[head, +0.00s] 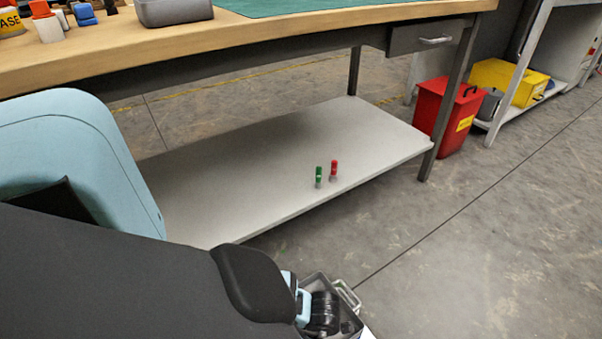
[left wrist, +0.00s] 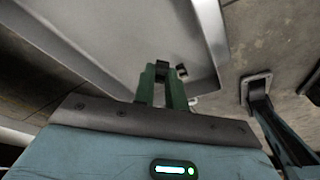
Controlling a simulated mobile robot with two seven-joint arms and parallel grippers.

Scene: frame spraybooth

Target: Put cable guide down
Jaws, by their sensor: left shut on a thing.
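My left gripper (left wrist: 168,80) shows in the left wrist view, with two green prongs beyond a dark bar. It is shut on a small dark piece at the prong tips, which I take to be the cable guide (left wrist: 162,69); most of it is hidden. A light grey surface with a raised edge (left wrist: 130,40) lies behind it. I cannot tell whether the piece touches that surface. In the head view I cannot make out my left gripper for certain. My right gripper is in neither view.
A workbench (head: 250,36) has a low grey shelf (head: 250,165). A green item (head: 319,176) and a red item (head: 333,170) stand on the shelf, otherwise bare where visible. A red bin (head: 447,115) and a yellow box (head: 508,82) are at the right. Open floor lies in front.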

